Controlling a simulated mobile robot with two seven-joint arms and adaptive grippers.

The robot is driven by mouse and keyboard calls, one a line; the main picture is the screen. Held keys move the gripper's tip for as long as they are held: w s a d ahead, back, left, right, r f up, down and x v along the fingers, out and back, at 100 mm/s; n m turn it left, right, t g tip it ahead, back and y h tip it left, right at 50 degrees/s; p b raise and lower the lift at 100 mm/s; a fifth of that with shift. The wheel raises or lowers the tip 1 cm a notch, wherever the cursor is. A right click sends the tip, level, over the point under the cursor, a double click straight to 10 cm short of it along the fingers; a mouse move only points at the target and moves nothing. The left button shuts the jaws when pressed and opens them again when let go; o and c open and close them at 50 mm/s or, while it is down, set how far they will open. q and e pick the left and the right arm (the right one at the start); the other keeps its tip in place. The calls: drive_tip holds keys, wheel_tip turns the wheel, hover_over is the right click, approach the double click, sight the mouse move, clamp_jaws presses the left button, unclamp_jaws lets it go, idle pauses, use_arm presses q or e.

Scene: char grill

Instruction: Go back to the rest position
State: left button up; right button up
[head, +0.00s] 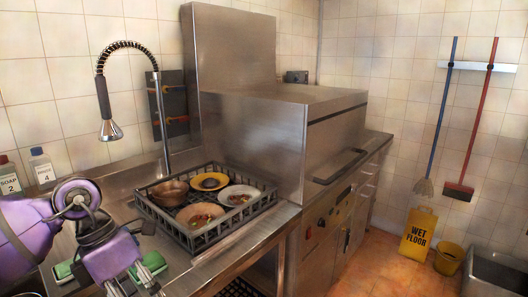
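My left gripper (132,284) is at the lower left, at the end of my purple arm. It points down over the counter by the green sponges (151,264). Its two fingers look spread apart with nothing between them, though the tips are near the bottom edge of the picture. My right gripper is not in view. A black dish rack (232,232) stands to the right of my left gripper and apart from it. Several dirty bowls and plates lie in it, among them a brown bowl (170,193) and a white plate (239,196).
A steel dishwasher (270,135) with its front handle stands behind the rack. A spray tap (110,128) hangs above the left counter. Soap bottles (42,167) stand by the wall. A yellow wet-floor sign (418,234) and bucket (448,258) stand on the floor at the right.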

use_arm(q)
drive_tip(key=s+d+f+n+t+h+p, duration=0.1)
drive_tip(key=s+d+n+h, duration=0.2)
drive_tip(key=d+h, duration=0.45)
drive_tip(key=s+d+n+h+p, duration=0.1)
drive_tip(key=s+d+n+h, duration=0.3)
drive_tip(key=d, duration=0.6)
drive_tip(key=w+a+f+n+t+y+p, duration=0.1)
drive_tip(key=a+f+n+t+y, duration=0.55)
drive_tip(key=n, duration=0.65)
drive_tip(key=w+a+f+n+t+y+p, duration=0.15)
drive_tip(key=a+f+n+t, duration=0.3)
drive_tip(key=n+t, duration=0.7)
drive_tip(key=s+a+f+n+g+y+p, duration=0.1)
drive_tip(key=s+a+f+n+g+y, duration=0.2)
drive_tip(key=s+f+n+g+y, duration=0.4)
drive_tip(key=s+f+n+g, duration=0.1)
drive_tip(key=s+f+n, duration=0.4)
drive_tip(key=s+f, duration=0.5)
drive_tip(key=shift+s+f+g, duration=0.3)
drive_tip(key=shift+s, duration=0.95)
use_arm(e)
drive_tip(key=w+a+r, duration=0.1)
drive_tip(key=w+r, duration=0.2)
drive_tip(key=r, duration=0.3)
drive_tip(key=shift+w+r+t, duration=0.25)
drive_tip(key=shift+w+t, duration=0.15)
use_arm(q)
drive_tip(key=shift+a, duration=0.1)
